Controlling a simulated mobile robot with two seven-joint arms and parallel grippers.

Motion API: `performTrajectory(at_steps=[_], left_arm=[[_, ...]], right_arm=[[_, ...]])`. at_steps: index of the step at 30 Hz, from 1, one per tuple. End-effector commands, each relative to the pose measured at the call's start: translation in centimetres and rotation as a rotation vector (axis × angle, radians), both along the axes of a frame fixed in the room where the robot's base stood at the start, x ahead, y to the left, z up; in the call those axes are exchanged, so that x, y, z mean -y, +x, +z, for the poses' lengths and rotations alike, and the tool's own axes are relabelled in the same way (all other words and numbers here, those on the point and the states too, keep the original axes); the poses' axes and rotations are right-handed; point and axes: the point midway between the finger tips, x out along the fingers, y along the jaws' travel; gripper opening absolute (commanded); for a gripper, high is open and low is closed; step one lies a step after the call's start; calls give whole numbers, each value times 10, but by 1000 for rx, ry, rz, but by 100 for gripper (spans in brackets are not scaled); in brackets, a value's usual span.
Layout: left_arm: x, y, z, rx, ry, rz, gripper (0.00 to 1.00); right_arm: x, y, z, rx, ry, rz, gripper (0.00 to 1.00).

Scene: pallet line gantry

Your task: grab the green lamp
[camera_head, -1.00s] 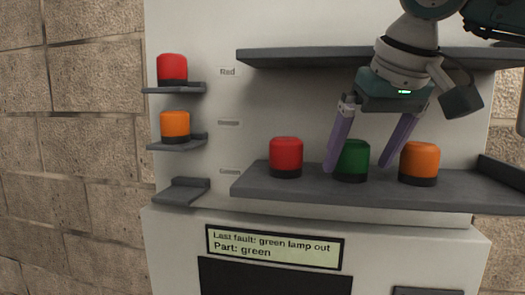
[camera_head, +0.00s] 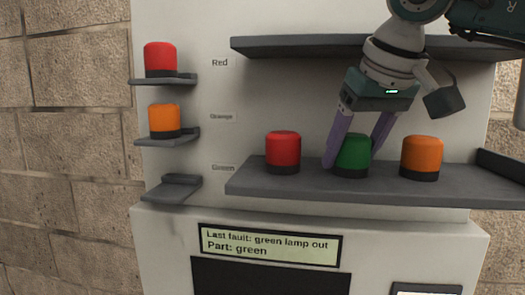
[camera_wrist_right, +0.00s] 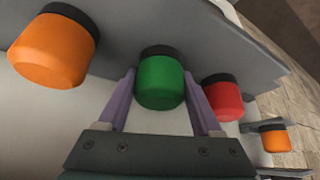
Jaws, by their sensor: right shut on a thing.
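The green lamp (camera_head: 352,153), with a black base, stands upright on the lower wide shelf (camera_head: 300,187) between a red lamp (camera_head: 283,150) and an orange lamp (camera_head: 421,157). My right gripper (camera_head: 350,160) reaches down from above with its purple fingers on either side of the green lamp, shut on it. In the right wrist view the green lamp (camera_wrist_right: 161,82) sits between the two fingertips (camera_wrist_right: 160,85), with the orange lamp (camera_wrist_right: 53,50) to its left and the red lamp (camera_wrist_right: 222,98) to its right. My left gripper does not show.
Small brackets at the left hold a red lamp (camera_head: 160,57) and an orange lamp (camera_head: 164,120). The lowest bracket (camera_head: 172,189), by the third label, is empty. An upper shelf (camera_head: 330,47) runs behind my right arm. A display (camera_head: 270,245) reads "Last fault: green lamp out, Part: green".

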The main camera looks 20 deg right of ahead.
Motion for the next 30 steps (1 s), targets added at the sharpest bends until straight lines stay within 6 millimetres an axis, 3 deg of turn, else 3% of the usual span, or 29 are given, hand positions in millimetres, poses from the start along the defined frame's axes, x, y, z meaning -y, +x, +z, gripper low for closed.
performTrajectory(at_steps=[1, 7, 30], left_arm=[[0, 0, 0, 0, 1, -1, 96], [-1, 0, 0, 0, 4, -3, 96], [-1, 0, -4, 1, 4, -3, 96]], right_arm=[[0, 0, 0, 0, 0, 0, 31], [0, 0, 0, 0, 0, 0, 9], [-7, -4, 2, 1, 0, -3, 8]])
